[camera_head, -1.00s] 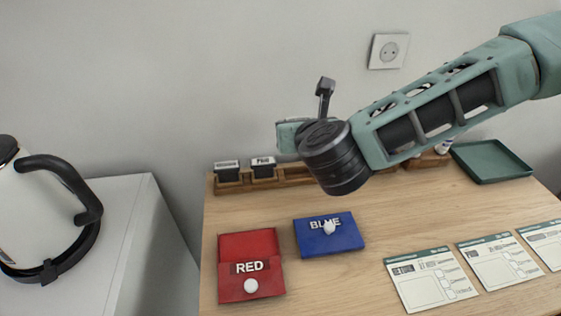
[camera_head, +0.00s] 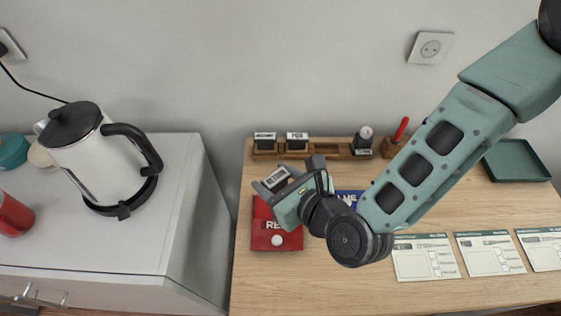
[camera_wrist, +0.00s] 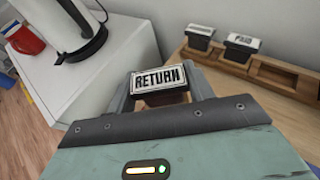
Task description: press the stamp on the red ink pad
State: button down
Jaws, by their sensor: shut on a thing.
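My gripper (camera_wrist: 161,92) is shut on a dark stamp with a white RETURN label (camera_wrist: 159,77), held between the two grey fingers in the wrist view. In the head view the held stamp (camera_head: 276,177) is above the back part of the red ink pad (camera_head: 266,243), with a gap I cannot measure. The red ink pad has a plain red back part and a front part with a RED label and white knob; its lid seems slid forward. My gripper (camera_head: 281,184) hides some of its back right. The stamp's underside is hidden.
The blue ink pad (camera_head: 349,196) is partly behind my arm. A wooden rack (camera_head: 325,149) with several stamps stands along the wall. Several printed cards (camera_head: 426,258) lie at the right, with a green tray (camera_head: 515,160) behind. A kettle (camera_head: 97,165) stands on the left cabinet.

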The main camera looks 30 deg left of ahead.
jog(key=shift+f+b, duration=1.9)
jog(key=shift+f, duration=0.75)
jog(key=shift+f, duration=0.25)
jog(key=shift+r+p, duration=2.1)
jog(key=shift+r, duration=0.95)
